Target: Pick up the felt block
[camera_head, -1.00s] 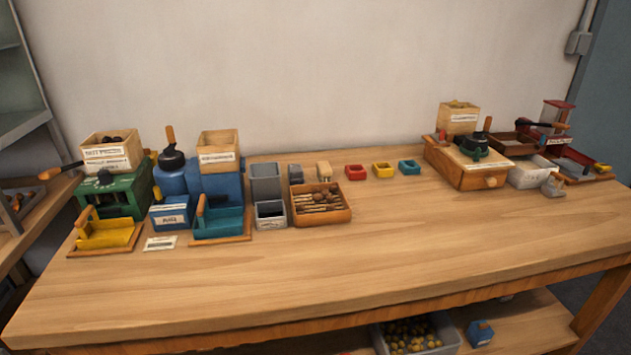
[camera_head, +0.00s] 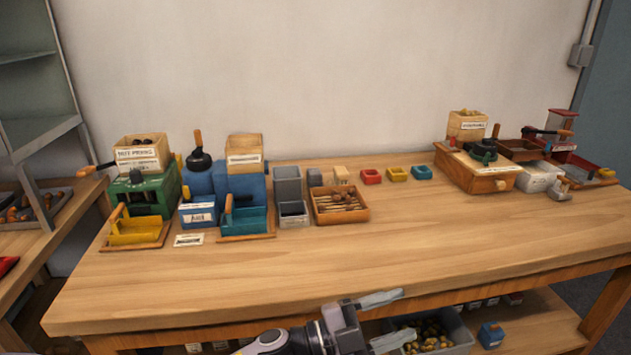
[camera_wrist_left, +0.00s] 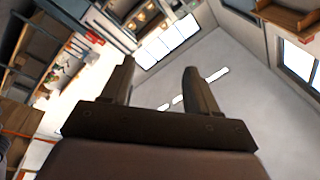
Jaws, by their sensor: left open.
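I cannot tell for sure which item is the felt block. A small cream block (camera_head: 342,174) stands behind the brush tray, and a small grey piece (camera_head: 563,194) lies near the table's right end. My left gripper (camera_head: 388,320) is at the table's front edge, fingers spread and empty, pointing right, well apart from both. My right gripper is not in view.
The wooden table (camera_head: 330,260) has a wide clear front. A wooden tray of brushes (camera_head: 340,215), grey bins (camera_head: 287,185), a green machine (camera_head: 147,195) and a blue machine (camera_head: 240,185) stand at the left. Red, yellow and teal cups (camera_head: 421,172) stand at the back; a wooden drawer box (camera_head: 495,185) stands right.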

